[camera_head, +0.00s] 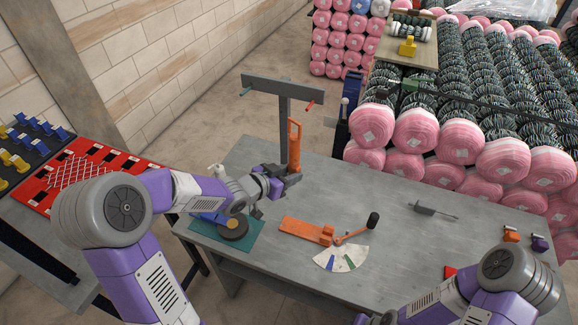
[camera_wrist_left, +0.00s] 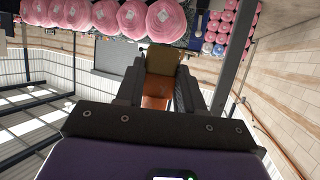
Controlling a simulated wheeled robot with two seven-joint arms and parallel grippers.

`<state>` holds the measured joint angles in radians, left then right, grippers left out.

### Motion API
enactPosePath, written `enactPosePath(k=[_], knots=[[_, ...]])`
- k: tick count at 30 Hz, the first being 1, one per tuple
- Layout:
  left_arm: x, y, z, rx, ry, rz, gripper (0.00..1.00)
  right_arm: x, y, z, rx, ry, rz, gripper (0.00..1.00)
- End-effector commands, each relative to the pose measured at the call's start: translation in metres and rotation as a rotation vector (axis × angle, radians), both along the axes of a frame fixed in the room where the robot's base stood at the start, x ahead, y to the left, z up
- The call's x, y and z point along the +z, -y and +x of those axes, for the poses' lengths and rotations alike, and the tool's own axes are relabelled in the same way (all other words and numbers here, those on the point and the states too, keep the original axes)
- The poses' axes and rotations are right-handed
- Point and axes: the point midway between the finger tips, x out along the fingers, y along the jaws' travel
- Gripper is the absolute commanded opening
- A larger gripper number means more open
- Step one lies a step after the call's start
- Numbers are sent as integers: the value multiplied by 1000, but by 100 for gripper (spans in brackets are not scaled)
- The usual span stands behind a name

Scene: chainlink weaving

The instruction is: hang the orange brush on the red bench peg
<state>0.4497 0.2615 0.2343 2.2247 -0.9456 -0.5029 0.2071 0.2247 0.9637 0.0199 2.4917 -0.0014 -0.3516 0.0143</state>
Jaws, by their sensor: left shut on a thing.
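The orange brush (camera_head: 294,145) is upright, with its looped end at the top. My left gripper (camera_head: 286,179) is shut on its lower part; the wrist view shows the brush (camera_wrist_left: 157,88) between the two fingers. The red peg (camera_head: 310,103) sticks out from the right end of the grey crossbar, above and to the right of the brush top. The brush appears in front of the stand's post, and its loop looks apart from the peg. My right forearm shows at the lower right; its fingers are out of the picture.
The grey stand (camera_head: 283,84) also has a teal peg (camera_head: 246,91) on its left. Pink-ended rolls line the back.

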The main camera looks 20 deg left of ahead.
Motion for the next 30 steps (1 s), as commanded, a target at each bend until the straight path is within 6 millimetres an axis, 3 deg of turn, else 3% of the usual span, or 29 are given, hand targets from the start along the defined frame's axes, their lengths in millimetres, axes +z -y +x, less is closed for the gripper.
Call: enactPosePath(k=[15,30], knots=[[1,1,34,-6,1,7,6,4,0,0,0,0,0,43],[2,0,40,-5,2,7,6,6,0,0,0,1,0,43]])
